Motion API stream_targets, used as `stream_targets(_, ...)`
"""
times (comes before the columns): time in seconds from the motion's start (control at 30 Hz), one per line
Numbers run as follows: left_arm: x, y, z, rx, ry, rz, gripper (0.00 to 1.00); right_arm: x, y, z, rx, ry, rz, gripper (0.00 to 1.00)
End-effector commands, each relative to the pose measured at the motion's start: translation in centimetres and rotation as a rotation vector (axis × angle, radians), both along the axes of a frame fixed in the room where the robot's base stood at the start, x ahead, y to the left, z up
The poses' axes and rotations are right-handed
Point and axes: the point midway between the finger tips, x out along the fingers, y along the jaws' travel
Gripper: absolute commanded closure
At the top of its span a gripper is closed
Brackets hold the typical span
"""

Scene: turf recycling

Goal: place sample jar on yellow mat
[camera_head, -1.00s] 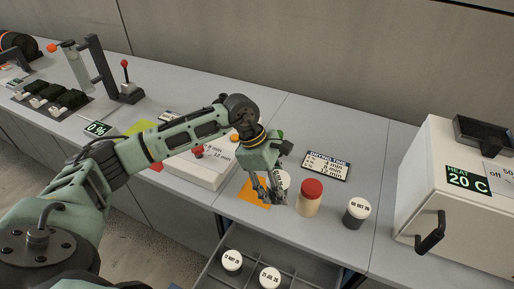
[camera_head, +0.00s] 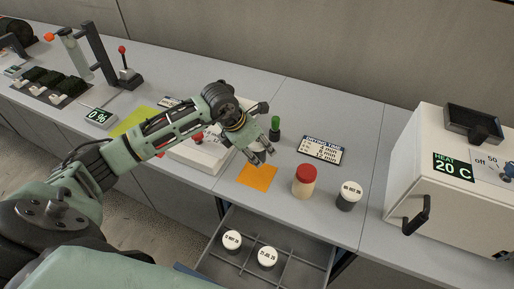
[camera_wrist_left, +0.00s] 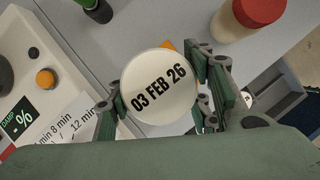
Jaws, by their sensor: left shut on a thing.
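My left gripper (camera_head: 264,157) is shut on a sample jar with a white lid (camera_wrist_left: 160,86) that reads 03 FEB 26. In the left wrist view the lid sits between the two fingers. In the head view the jar is mostly hidden by the gripper. The gripper is above the counter, just behind the orange mat (camera_head: 258,177). The yellow mat (camera_head: 128,123) lies further left on the counter, partly covered by my left arm. My right gripper is not in view.
A red-lidded jar (camera_head: 304,181) and a dark jar with a white lid (camera_head: 349,194) stand right of the orange mat. A green-topped object (camera_head: 275,127) stands behind. An open drawer (camera_head: 290,270) with two jars is in front; a white heater (camera_head: 440,180) is at right.

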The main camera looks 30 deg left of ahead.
Motion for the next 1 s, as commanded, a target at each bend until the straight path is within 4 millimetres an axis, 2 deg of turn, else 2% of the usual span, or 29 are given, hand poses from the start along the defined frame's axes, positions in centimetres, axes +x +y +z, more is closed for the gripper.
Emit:
stream_targets(0.17, 0.0, 0.0, -1.0, -0.002, -0.004, 0.002, 0.84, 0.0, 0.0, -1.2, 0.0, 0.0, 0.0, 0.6)
stream_targets(0.8, 0.0, 0.0, -7.2, -0.003, -0.004, 0.002, 0.84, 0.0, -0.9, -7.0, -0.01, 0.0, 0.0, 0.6)
stream_targets(1.0, 0.0, 0.0, -8.0, -0.004, -0.004, 0.003, 0.84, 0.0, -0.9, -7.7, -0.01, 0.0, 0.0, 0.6)
